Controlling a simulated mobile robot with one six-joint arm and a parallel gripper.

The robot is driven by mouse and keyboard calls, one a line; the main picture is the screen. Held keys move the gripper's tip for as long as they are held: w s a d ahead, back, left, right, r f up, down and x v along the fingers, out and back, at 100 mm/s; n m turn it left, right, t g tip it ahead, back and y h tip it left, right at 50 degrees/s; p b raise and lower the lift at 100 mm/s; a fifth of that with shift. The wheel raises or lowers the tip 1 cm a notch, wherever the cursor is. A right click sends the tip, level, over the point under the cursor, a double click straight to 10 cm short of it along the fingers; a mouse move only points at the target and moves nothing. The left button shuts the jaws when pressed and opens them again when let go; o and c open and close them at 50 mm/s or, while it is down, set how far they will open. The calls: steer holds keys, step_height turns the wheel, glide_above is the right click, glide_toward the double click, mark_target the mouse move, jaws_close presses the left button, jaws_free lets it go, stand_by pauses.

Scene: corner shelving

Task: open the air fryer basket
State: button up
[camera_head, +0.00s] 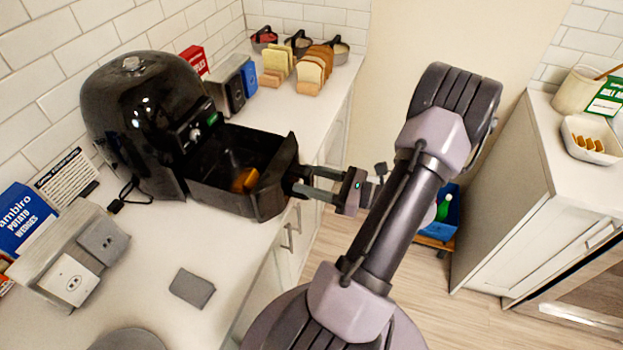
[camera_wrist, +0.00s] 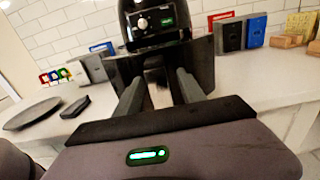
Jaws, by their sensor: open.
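The black air fryer (camera_head: 140,110) stands on the left counter against the tiled wall. Its basket (camera_head: 230,201) is pulled out toward the counter's front edge, and an orange-brown piece of food (camera_head: 244,180) lies inside it. My gripper (camera_head: 308,182) is at the basket's front, with its fingers at the handle (camera_head: 292,179). In the wrist view, my gripper (camera_wrist: 159,78) is open, with one finger on each side of the handle (camera_wrist: 158,92). The basket front (camera_wrist: 203,62) is just beyond the fingertips. I cannot tell whether either finger touches the handle.
A grey outlet box (camera_head: 72,262) and a dark flat pad (camera_head: 192,288) lie on the near counter. Bread slices (camera_head: 312,72) and pots stand at the far end. A blue bin (camera_head: 440,222) is on the floor, and another counter (camera_head: 565,170) is at right.

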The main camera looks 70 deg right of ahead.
steer(key=shift+s, duration=0.1)
steer(key=s+d+p, duration=0.1)
steer(key=s+p, duration=0.1)
steer(key=s, duration=1.5)
steer(key=shift+d+p, duration=0.2)
steer(key=shift+p, duration=0.2)
steer(key=shift+s, duration=0.1)
